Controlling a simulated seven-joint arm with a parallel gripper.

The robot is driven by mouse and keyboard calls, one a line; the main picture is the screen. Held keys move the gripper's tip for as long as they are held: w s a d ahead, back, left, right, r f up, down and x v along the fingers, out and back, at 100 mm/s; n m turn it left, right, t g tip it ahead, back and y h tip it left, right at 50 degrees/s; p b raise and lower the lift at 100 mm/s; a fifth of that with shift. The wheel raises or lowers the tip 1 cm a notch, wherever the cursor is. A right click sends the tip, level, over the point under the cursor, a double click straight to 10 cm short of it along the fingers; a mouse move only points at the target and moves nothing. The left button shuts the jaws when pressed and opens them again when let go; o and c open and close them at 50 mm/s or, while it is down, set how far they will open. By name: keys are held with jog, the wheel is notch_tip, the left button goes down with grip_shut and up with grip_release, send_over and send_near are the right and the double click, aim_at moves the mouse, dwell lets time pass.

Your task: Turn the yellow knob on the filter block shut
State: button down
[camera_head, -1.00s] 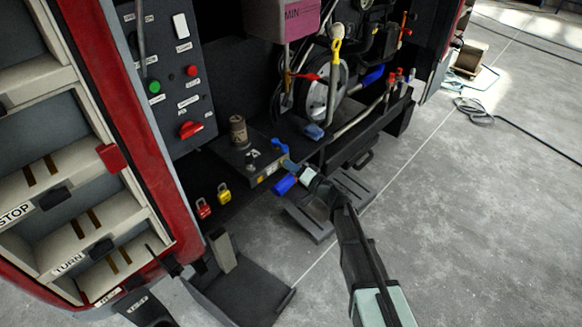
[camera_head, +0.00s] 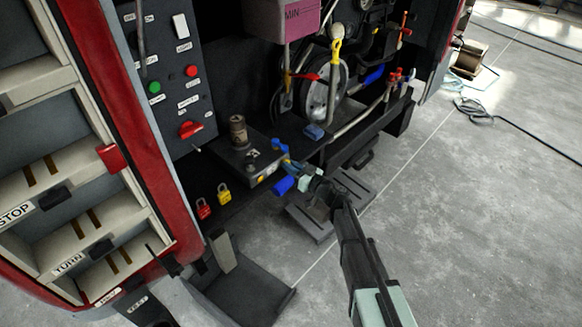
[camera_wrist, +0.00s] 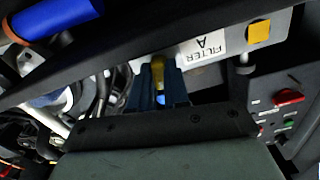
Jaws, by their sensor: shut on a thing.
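The filter block is a grey box (camera_head: 245,162) low inside the open bay; its "FILTER A" label (camera_wrist: 205,48) shows upside down in the wrist view. The yellow knob (camera_wrist: 158,71) is on the block's face beside that label, between my gripper's dark blue fingers. My gripper (camera_wrist: 160,88) is shut on it. In the head view my gripper (camera_head: 291,167) is at the block's right end and hides the knob. The knob's exact angle is hard to tell, as the fingers cover much of it.
A yellow square (camera_wrist: 258,32) is on the block's face. A blue cylinder (camera_head: 284,185) hangs just below my gripper. Red (camera_head: 203,208) and yellow (camera_head: 224,193) padlocks are to the left. Hoses and a wheel crowd the bay behind.

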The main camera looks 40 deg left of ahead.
jog(key=shift+n, duration=0.9)
jog(key=c, duration=1.4)
grip_release()
jog(key=shift+d, duration=0.1)
jog(key=d, duration=1.3)
jog(key=shift+d, duration=0.35)
